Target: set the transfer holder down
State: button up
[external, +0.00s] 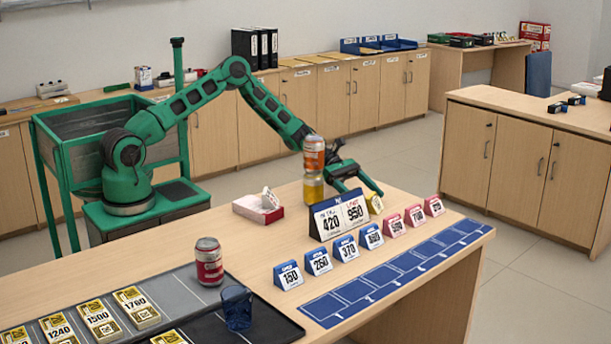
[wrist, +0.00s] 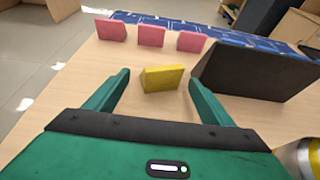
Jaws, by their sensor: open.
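A small yellow tent-shaped holder (wrist: 163,79), which I take to be the transfer holder, appears to rest upright on the wooden counter. In the external view it shows partly (external: 375,203), behind the right end of the large dark double sign (external: 340,216). My gripper (external: 362,190) is low over the counter behind that sign. In the wrist view my gripper's fingers (wrist: 158,77) are spread either side of the yellow holder, with visible gaps on both sides. I see no contact. Any print on the holder cannot be read.
An orange-and-yellow can or stack (external: 314,165) stands close beside my gripper. Pink holders (external: 414,215) and blue holders (external: 318,261) stand in a row along a blue marked strip (external: 385,275). A red-and-white box (external: 258,208) is left of the sign.

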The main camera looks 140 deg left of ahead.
notch_tip(320, 180, up, 7)
jog(key=shift+s+r, duration=0.15)
jog(key=shift+s, duration=0.15)
dwell(0.5)
